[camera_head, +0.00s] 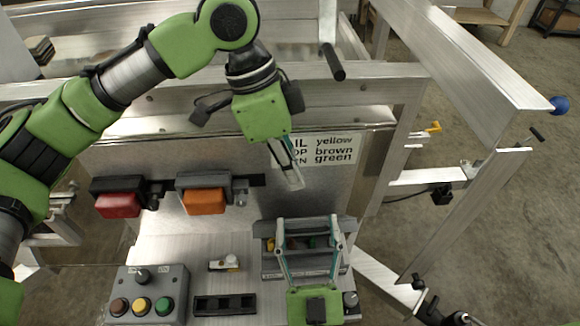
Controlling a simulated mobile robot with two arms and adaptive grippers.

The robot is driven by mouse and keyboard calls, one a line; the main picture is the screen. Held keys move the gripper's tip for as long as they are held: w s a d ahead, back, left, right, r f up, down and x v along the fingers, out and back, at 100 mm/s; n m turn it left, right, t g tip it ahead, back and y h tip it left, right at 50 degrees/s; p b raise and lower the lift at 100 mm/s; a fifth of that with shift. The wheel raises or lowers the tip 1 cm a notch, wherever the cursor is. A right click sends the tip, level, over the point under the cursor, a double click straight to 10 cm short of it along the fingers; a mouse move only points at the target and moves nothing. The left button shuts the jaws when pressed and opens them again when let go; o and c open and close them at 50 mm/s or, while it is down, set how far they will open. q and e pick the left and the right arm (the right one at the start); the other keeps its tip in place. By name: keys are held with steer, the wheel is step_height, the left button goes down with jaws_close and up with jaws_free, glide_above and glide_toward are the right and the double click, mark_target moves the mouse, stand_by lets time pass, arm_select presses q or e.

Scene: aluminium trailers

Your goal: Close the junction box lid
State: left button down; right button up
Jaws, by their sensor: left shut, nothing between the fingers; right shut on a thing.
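The grey junction box (265,230) sits on the work panel right of centre, with coloured parts showing inside it. Its lid (298,273) seems to be the grey plate along the near side. My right gripper (308,219) reaches over the box from below, its two fingers spread across the width of the plate. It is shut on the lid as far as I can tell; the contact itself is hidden. My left gripper (293,182) is shut and empty, pointing down in front of the label plate, above and apart from the box.
A label plate (335,149) with colour words is behind the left gripper. Red (118,205) and orange (204,201) lamps are on the left. A button box (148,293), a black slotted block (224,304) and a small white switch (226,264) lie left of the junction box. Aluminium frame rails surround the panel.

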arm_select(q)
steer(key=x, duration=0.9)
steer(key=shift+s+a, duration=0.4)
steer(key=shift+a, duration=0.05)
arm_select(e)
steer(key=shift+d, duration=0.1)
arm_select(q)
steer(key=shift+s+f, duration=0.1)
steer(key=shift+f, duration=0.25)
